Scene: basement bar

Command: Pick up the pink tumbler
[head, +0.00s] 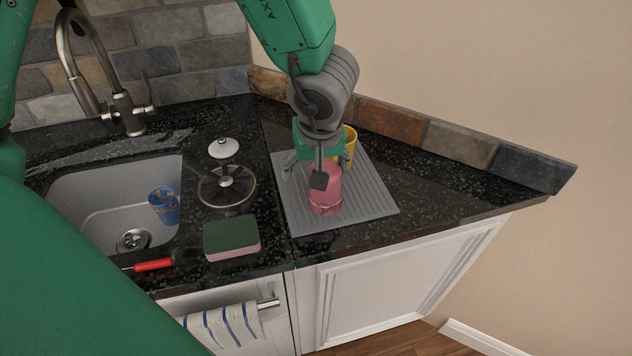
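The pink tumbler (327,196) stands upright on a grey ribbed mat (372,205) on the dark counter. My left gripper (318,172) is directly above it, pointing down. Its fingers look spread: one is at the left, one at the right, and a dark one hangs in front of the tumbler's upper part. The gripper hides the tumbler's top, and I cannot tell whether any finger touches it. My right gripper is not in view.
A yellow cup (349,143) stands just behind the gripper on the mat. Left of the mat are a green and pink sponge (231,238), a round dark strainer (226,187) and a white lid (223,148). The sink (90,200) holds a blue cup (163,206). A red-handled tool (153,265) lies at the front edge.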

